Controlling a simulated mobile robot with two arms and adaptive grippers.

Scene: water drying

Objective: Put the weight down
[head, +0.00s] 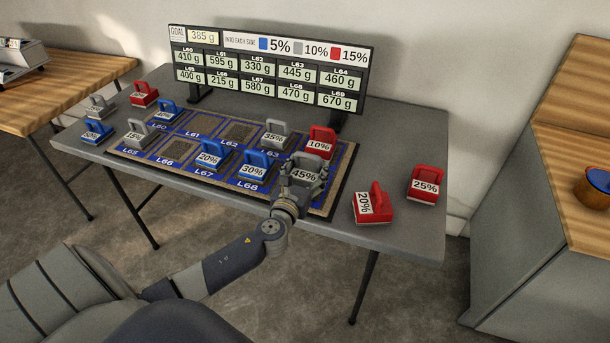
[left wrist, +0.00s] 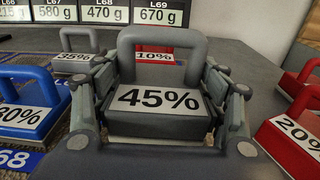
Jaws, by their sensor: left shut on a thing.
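My left gripper (head: 303,172) is shut on the grey 45% weight (head: 305,176) at the near right end of the blue mat (head: 345,172). In the left wrist view the grey 45% weight (left wrist: 158,105) stands upright between the two fingers, its handle pointing up. The weight is at or just above the mat's last near cell, right of L68; I cannot tell whether its base touches. The fingers hide part of it in the head view. My right gripper is not in view.
A blue 30% weight (head: 254,166) stands close on the left, a red 10% weight (head: 321,141) behind, and a red 20% weight (head: 374,206) to the right. A red 25% weight (head: 426,184) is farther right. The display board (head: 270,72) stands at the back.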

